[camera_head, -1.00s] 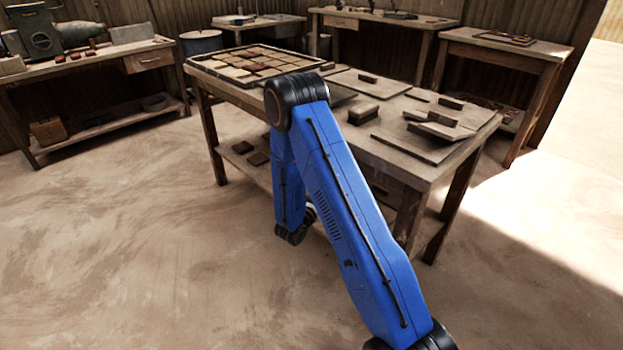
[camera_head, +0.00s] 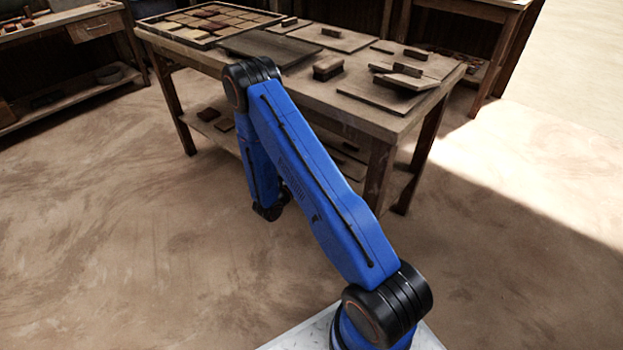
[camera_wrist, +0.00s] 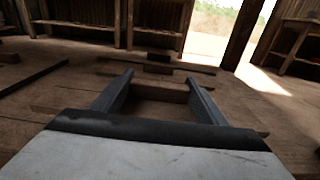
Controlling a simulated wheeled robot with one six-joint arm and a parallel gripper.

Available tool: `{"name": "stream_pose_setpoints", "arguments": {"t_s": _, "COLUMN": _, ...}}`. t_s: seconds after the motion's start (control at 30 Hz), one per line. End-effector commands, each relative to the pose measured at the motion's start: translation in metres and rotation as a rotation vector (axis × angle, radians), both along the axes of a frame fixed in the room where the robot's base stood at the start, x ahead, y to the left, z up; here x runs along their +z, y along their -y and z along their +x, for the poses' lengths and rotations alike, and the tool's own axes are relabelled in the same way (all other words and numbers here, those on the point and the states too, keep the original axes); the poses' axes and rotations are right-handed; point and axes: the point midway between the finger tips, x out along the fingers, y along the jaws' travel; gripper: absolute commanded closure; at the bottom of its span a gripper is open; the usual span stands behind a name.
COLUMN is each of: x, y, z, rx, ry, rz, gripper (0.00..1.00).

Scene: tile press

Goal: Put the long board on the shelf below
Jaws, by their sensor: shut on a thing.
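In the wrist view my gripper (camera_wrist: 157,95) has its two grey fingers either side of a brown wooden block (camera_wrist: 160,93), shut on it. The block looks like the grip of the long board, whose outline is hard to separate from the wood around it.
On the tabletop stand a tray of tiles (camera_head: 150,24), a flat dark board (camera_head: 268,48), a block with a grip (camera_head: 327,67) and several boards with grips, one stack (camera_head: 405,78) at the right. Table legs (camera_head: 378,180) flank the shelf. The floor in front is clear.

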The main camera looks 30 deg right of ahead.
Motion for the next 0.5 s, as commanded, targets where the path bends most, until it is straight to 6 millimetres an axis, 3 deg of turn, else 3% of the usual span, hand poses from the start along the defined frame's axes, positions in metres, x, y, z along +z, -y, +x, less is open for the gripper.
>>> {"name": "stream_pose_setpoints", "arguments": {"t_s": 0.2, "x": -0.026, "y": 0.0, "z": 0.0, "rx": 0.0, "ry": -0.002, "rz": -0.001, "gripper": 0.68}}
{"name": "stream_pose_setpoints", "arguments": {"t_s": 0.5, "x": -0.028, "y": 0.0, "z": 0.0, "rx": 0.0, "ry": 0.0, "rz": -0.001, "gripper": 0.68}}
